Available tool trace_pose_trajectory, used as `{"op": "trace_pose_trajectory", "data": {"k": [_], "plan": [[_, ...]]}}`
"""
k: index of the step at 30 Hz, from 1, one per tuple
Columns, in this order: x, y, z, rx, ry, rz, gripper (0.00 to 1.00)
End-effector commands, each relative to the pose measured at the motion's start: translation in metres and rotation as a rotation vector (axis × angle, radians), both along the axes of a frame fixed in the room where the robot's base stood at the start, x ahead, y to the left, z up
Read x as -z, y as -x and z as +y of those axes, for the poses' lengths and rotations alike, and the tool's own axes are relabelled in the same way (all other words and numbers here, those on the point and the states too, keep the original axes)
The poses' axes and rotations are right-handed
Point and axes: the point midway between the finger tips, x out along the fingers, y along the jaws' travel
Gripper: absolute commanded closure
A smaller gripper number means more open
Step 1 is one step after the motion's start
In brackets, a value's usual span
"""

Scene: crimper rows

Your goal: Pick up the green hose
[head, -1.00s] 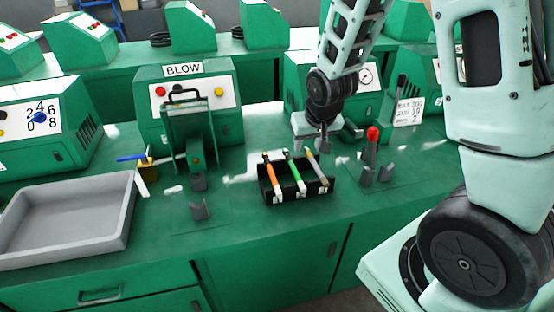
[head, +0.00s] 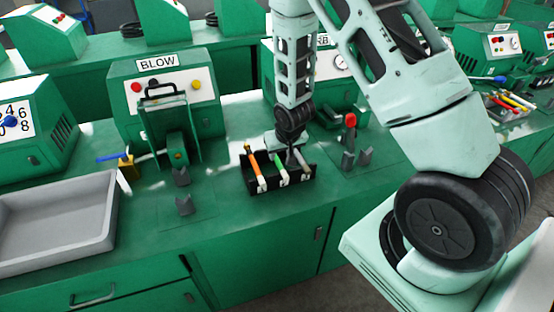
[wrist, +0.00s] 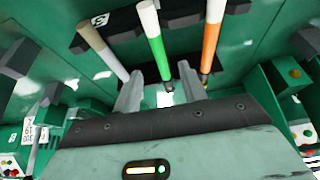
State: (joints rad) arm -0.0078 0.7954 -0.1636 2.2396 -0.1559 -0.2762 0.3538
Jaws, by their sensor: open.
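The green hose (head: 280,165) has a white end and lies in a black rack (head: 310,186), between an orange hose (head: 256,170) and a grey hose (head: 301,160). In the wrist view, the green hose (wrist: 158,55) runs down toward the space between my two grey fingers. My gripper (wrist: 160,82) is open, with nothing held. It is at the back end of the rack, pointing down, and partly hidden by my arm in the head view. I cannot tell whether the fingers touch the hose.
A machine marked BLOW (head: 165,95) stands behind left of the rack. A grey tray (head: 40,255) lies at the left. A red-tipped post (head: 349,140) with grey holders stands to the right. The counter in front of the rack is clear.

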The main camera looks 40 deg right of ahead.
Motion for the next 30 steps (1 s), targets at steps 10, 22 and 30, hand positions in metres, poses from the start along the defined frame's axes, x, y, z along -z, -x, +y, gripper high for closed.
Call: {"op": "trace_pose_trajectory", "data": {"k": [10,22,30], "plan": [[0.022,-0.017,-0.005,0.0,0.0,0.002,0.58],[0.046,-0.028,-0.008,0.0,0.0,-0.001,0.58],[0.046,-0.028,-0.007,0.0,0.0,-0.001,1.0]]}}
